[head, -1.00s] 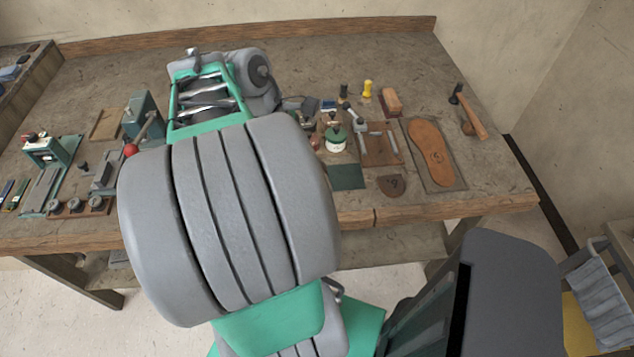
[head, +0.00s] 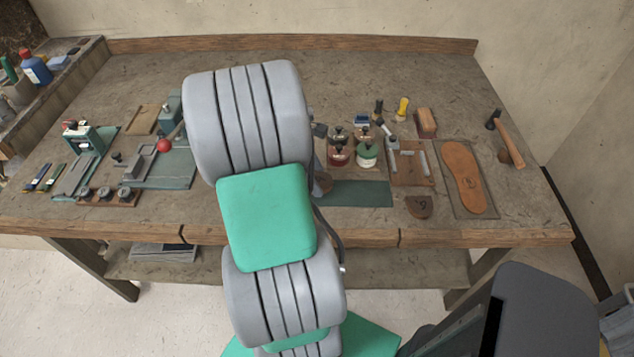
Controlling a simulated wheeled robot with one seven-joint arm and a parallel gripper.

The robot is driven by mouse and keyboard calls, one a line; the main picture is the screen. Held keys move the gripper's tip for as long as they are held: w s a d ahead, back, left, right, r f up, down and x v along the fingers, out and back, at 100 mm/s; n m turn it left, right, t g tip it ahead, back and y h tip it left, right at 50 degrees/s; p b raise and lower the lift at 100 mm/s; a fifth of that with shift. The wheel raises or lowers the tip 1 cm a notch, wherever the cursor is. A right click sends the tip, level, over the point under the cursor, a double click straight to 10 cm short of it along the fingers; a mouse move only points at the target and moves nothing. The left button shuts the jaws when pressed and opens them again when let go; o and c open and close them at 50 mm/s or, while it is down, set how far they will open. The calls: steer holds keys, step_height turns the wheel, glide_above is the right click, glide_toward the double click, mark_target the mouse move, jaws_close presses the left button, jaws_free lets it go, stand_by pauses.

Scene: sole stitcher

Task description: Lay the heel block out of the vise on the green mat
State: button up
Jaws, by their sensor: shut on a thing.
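The dark green mat (head: 358,194) lies near the bench's front edge, its left end hidden behind my arm. A brownish shape (head: 323,183) shows between my arm and that end of the mat; I cannot tell whether it is the heel block. My gripper is hidden behind my arm, so its jaws and anything in them do not show. A grey clamp-like fixture (head: 135,166), possibly the vise, stands on a dark green plate left of my arm, beside a red-knobbed lever (head: 163,146).
Several jars (head: 366,154) stand behind the mat. A brown board with metal bars (head: 411,166), a heel-shaped brown piece (head: 418,206), an orange-brown sole (head: 462,175) and a hammer (head: 508,140) lie to the right. The bench's back strip is largely clear.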

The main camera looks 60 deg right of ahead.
steer(key=shift+s+f, duration=0.1)
steer(key=shift+f, duration=1.25)
steer(key=shift+f, duration=0.1)
steer(key=o, duration=1.5)
steer(key=p+v, duration=0.1)
steer(key=v, duration=1.1)
steer(key=w+a+r+m+t+h, duration=0.1)
steer(key=w+a+r+t, duration=0.2)
steer(key=w+a, duration=0.6)
steer(key=a+m+t+y, duration=0.1)
steer(key=a, duration=0.7)
steer(key=a+m+t+y, duration=0.1)
steer(key=a+t, duration=0.1)
steer(key=a, duration=0.6)
steer(key=a+m+t+y, duration=0.1)
steer(key=a+m, duration=0.1)
steer(key=a, duration=0.7)
steer(key=shift+a+t, duration=0.15)
steer(key=shift+t, duration=0.25)
